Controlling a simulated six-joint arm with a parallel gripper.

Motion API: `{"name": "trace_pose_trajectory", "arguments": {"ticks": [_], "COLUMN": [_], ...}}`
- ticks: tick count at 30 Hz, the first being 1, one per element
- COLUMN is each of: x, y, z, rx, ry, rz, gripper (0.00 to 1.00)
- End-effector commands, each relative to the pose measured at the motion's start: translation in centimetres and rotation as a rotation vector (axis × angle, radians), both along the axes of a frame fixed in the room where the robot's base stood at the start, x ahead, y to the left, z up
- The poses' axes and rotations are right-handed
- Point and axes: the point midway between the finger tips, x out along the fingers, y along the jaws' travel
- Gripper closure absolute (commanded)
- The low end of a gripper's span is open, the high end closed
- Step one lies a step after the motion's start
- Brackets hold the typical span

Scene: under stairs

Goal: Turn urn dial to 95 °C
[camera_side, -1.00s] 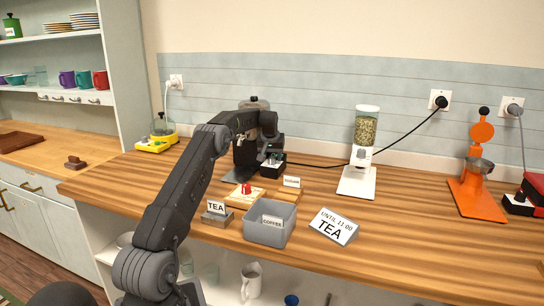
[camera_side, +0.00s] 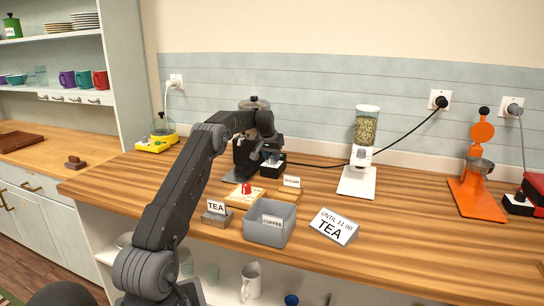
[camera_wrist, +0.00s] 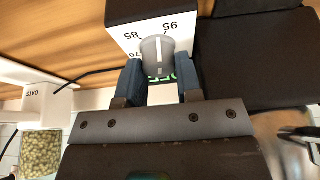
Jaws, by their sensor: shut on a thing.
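The urn (camera_side: 242,160) is dark and stands at the back of the wooden counter, partly hidden behind my arm. Its white dial plate (camera_wrist: 126,41) with 70, 85 and 95 marks shows in the wrist view. The grey round dial (camera_wrist: 157,55) has a white line on its face, pointing roughly between 85 and 95; the exact reading is hard to tell. My gripper (camera_wrist: 157,72) is shut on the dial, one blue-grey finger on each side. Green lettering beside the dial is partly hidden. In the side view the fingers and dial are too small to make out.
A grey bin (camera_side: 268,234) marked COFFEE, a TEA card (camera_side: 216,207) and a slanted TEA sign (camera_side: 334,227) stand in front. A white grain dispenser (camera_side: 357,182) and an orange machine (camera_side: 478,198) stand to the right. A black cable runs behind.

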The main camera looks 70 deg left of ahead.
Motion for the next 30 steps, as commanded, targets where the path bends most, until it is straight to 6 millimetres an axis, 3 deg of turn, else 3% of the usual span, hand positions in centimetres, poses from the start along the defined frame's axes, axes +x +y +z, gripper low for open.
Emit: {"name": "trace_pose_trajectory", "arguments": {"ticks": [15,30], "x": [0.01,0.05], "y": [0.12,0.11], "z": [0.15,0.19], "rx": [0.003,0.006], "ry": [-0.004,-0.004], "rz": [-0.295,-0.340], "gripper": [0.91,0.91]}}
